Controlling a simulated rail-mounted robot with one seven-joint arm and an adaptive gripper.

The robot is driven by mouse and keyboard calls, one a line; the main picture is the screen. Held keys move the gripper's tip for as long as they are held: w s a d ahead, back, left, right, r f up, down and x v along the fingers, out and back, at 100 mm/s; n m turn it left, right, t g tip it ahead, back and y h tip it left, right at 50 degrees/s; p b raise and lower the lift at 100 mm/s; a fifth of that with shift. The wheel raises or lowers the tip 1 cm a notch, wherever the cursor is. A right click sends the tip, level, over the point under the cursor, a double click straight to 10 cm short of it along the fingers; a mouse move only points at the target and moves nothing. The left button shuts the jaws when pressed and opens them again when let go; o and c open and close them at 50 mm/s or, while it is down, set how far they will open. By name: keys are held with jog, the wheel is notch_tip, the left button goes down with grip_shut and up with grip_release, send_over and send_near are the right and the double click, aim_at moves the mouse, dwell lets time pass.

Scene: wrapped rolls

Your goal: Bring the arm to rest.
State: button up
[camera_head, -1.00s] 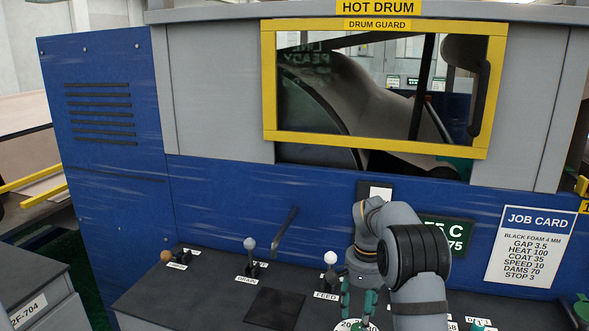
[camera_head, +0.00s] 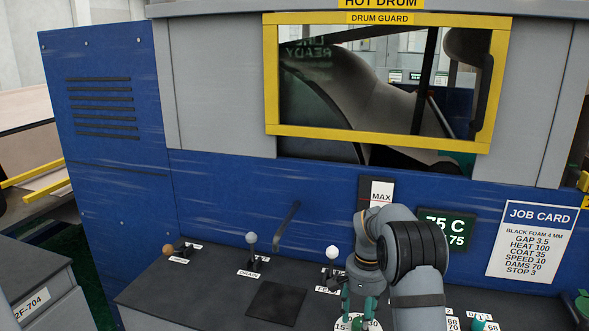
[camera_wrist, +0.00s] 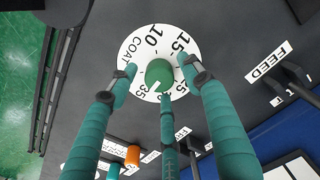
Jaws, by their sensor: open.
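My gripper (camera_head: 358,306) is at the front console, over the COAT dial (camera_head: 345,324), with its green fingers pointing down. In the wrist view, the open fingers of my gripper (camera_wrist: 160,82) are spread around the dial's green knob (camera_wrist: 160,73). The fingertips lie over the white dial face (camera_wrist: 140,50); whether any finger touches the knob I cannot tell. My arm hides part of the console and panel behind it.
Levers with white (camera_head: 332,253), grey (camera_head: 251,238) and orange (camera_head: 168,249) knobs stand left of my gripper. The blue panel (camera_head: 230,190) rises behind, with a 75 C display (camera_head: 447,229) and a job card (camera_head: 532,241). The yellow-framed drum guard (camera_head: 380,139) is above.

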notch_tip(320, 180, up, 11)
notch_tip(320, 180, down, 12)
jog(key=shift+s+r, duration=0.1)
jog(key=shift+r, duration=0.15)
jog(key=shift+f+n+p, duration=0.1)
jog(key=shift+n+p, duration=0.8)
jog(key=shift+n, duration=0.3)
jog(key=n+p, duration=0.1)
jog(key=n, duration=0.2)
jog(key=shift+p, duration=0.3)
jog(key=n+p, duration=0.1)
jog(key=n, duration=0.1)
jog(key=shift+n+p, duration=0.3)
jog(key=shift+p, duration=0.05)
jog(key=n+p, duration=0.3)
jog(key=n, duration=0.1)
jog(key=n+p, duration=0.2)
jog(key=n, duration=0.1)
jog(key=shift+n, duration=0.3)
notch_tip(320, 180, up, 8)
jog(key=shift+f+b, duration=0.15)
jog(key=shift+b, duration=0.8)
jog(key=shift+f, duration=0.1)
